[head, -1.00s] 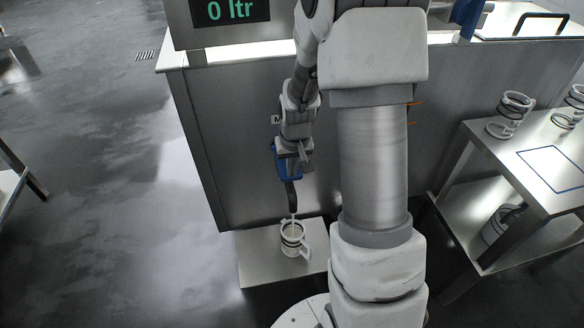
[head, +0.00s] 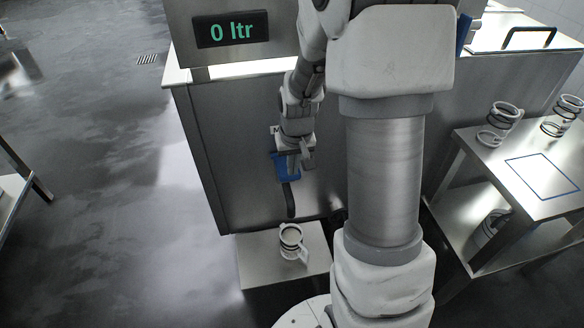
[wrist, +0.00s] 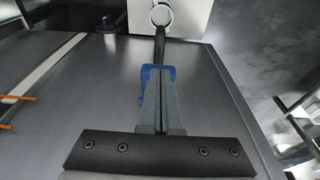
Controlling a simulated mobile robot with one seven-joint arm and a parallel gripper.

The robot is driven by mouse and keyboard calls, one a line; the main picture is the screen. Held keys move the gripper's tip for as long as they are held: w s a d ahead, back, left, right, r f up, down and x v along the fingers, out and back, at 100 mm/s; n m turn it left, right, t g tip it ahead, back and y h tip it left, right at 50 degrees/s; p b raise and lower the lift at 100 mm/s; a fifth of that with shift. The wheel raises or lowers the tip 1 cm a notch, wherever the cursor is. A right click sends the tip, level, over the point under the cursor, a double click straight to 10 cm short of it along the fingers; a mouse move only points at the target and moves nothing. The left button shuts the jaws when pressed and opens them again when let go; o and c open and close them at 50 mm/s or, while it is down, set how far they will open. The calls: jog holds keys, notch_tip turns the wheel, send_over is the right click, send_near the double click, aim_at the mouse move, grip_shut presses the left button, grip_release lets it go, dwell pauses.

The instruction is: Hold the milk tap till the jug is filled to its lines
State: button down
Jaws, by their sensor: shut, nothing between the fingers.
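The white jug (head: 290,240) with dark bands stands upright on a low steel plate (head: 262,268), below the milk tap's black spout (head: 290,203). In the wrist view the jug (wrist: 162,15) shows from above with pale contents; its level against the lines cannot be read. The tap's blue lever (head: 282,170) is on the steel panel, and also shows in the wrist view (wrist: 146,82). My gripper (head: 304,158) is shut and empty, at the blue lever. In the wrist view its fingers (wrist: 162,75) overlap the lever; I cannot tell whether they touch. No milk stream shows now.
A steel table (head: 520,150) at the right holds more banded jugs (head: 503,118) and a blue-outlined square. Open floor (head: 100,190) lies to the left.

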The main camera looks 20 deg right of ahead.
jog(key=s+r, duration=0.2)
jog(key=r, duration=0.1)
jog(key=s+r+p, duration=0.1)
jog(key=r, duration=0.1)
jog(key=shift+a, duration=0.3)
jog(key=s+a+r+n+t, duration=0.15)
jog(key=s+a+r, duration=0.25)
jog(key=s+r, duration=0.45)
jog(key=s+a+r+n+t, duration=0.15)
jog(key=s+a+r, duration=0.25)
jog(key=s+r, duration=0.45)
notch_tip(320, 180, up, 17)
jog(key=w+p, duration=0.1)
jog(key=p, duration=1.6)
jog(key=shift+a+m, duration=0.15)
jog(key=shift+m, duration=0.25)
